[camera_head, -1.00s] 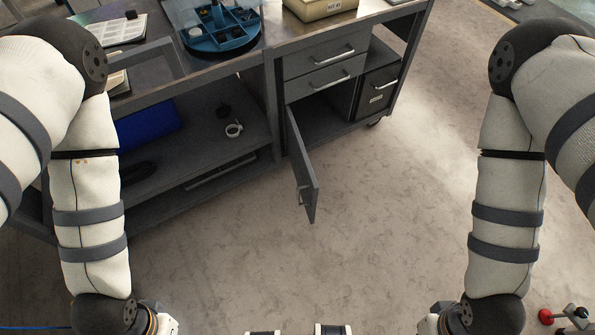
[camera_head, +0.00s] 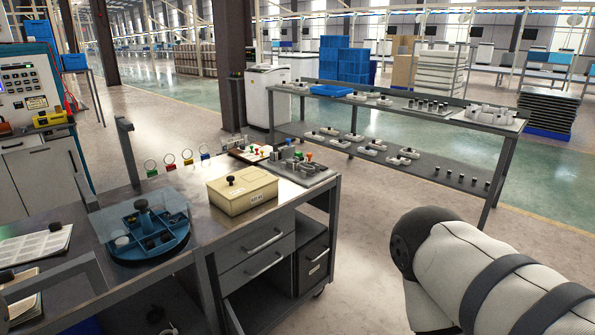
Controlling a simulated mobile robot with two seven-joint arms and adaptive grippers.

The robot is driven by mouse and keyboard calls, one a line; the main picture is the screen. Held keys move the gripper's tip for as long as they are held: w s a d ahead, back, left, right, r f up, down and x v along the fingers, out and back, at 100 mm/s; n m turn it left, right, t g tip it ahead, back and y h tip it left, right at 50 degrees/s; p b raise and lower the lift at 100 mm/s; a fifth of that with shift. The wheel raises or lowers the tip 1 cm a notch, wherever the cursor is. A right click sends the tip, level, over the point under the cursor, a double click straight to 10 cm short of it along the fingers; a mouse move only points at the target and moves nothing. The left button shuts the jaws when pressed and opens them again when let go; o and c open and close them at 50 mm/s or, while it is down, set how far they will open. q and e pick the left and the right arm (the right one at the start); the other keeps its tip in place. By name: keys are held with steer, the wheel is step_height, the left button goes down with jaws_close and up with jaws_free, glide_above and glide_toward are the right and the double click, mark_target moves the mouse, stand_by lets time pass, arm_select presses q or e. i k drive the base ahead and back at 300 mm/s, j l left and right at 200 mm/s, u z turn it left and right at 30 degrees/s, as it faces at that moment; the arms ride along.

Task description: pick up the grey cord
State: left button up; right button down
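I cannot make out a grey cord anywhere in the head view. Neither of my grippers is in view; only part of my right arm shows at the lower right. The workbench (camera_head: 207,227) stands at the left and centre. On it are a blue round tray with compartments (camera_head: 122,250) under a clear lid and a closed cream box (camera_head: 243,192) with a black knob. Below are two grey drawers (camera_head: 262,241) and a dark drawer unit (camera_head: 312,262). The lower shelf is mostly cut off by the bottom edge of the picture.
Several coloured ring-handled items (camera_head: 187,157) and a tray of small parts (camera_head: 304,171) lie at the bench's back. A long two-level table (camera_head: 420,165) with parts stands behind. A control machine (camera_head: 30,92) is at the left. Floor right of the bench (camera_head: 365,240) is clear.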

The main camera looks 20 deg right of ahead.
mark_target(299, 166)
steer(key=z, duration=0.4)
steer(key=i+l+z, duration=0.1)
steer(key=z, duration=0.65)
steer(key=i+z, duration=0.1)
steer(key=z, duration=0.25)
steer(key=i+l+z, duration=0.15)
steer(key=i, duration=2.15)
steer(key=i+j+u, duration=0.15)
steer(key=i+u, duration=0.35)
steer(key=i, duration=0.15)
steer(key=i+u, duration=0.5)
steer(key=i, duration=0.2)
steer(key=i+l+u, duration=0.5)
steer(key=i+j+u, duration=0.15)
steer(key=i+u, duration=0.15)
steer(key=i, duration=0.5)
steer(key=i+u, duration=0.3)
steer(key=i, duration=0.5)
steer(key=i+l+u, duration=0.3)
steer(key=i, duration=0.45)
steer(key=u, duration=0.45)
steer(key=i+u, duration=0.1)
steer(key=u, duration=0.75)
steer(key=l+u, duration=0.1)
steer(key=u, duration=0.35)
steer(key=i+l+u, duration=0.1)
steer(key=u, duration=0.8)
